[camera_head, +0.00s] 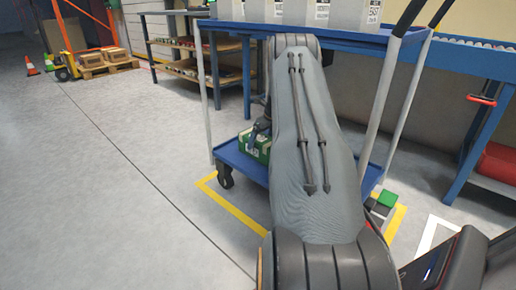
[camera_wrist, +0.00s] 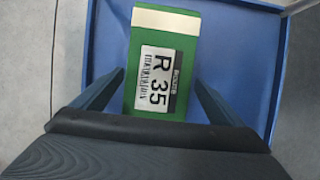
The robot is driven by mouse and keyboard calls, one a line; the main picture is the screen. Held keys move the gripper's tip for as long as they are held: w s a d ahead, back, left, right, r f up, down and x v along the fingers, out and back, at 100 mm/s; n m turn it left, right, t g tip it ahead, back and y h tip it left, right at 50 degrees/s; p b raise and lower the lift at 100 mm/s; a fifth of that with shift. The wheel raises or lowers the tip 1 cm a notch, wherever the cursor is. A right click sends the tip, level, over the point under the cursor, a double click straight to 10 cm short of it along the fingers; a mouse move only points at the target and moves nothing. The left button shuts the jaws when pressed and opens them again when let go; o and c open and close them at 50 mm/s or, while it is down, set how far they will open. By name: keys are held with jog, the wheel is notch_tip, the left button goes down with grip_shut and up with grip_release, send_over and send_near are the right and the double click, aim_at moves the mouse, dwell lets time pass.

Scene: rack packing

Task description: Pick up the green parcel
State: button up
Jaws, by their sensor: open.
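The green parcel (camera_wrist: 165,60) lies on the blue lower shelf (camera_wrist: 240,60) of a cart. In the wrist view it has a pale band at its far end and a white label reading "R 35". In the head view the parcel (camera_head: 255,148) shows at the left end of the shelf (camera_head: 230,153), partly behind my arm. My gripper (camera_wrist: 160,90) is open, with one finger on each side of the parcel. The gripper (camera_head: 261,132) is mostly hidden in the head view. I cannot tell whether the fingers touch the parcel.
The cart's blue top shelf (camera_head: 350,40) holds several pale boxes (camera_head: 300,12) above the lower shelf. A thin cart post (camera_head: 203,95) stands left of my arm. Small green and dark items (camera_head: 384,203) lie right of the arm.

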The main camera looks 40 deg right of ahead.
jog(key=shift+w+a+f, duration=0.15)
jog(key=shift+w+f, duration=0.15)
jog(key=shift+f, duration=0.15)
jog(key=b+x, duration=0.4)
jog(key=shift+w+f, duration=0.15)
jog(key=shift+f, duration=0.15)
jog(key=shift+r, duration=0.1)
jog(key=c, duration=1.5)
jog(key=shift+r, duration=0.1)
jog(key=shift+c, duration=0.2)
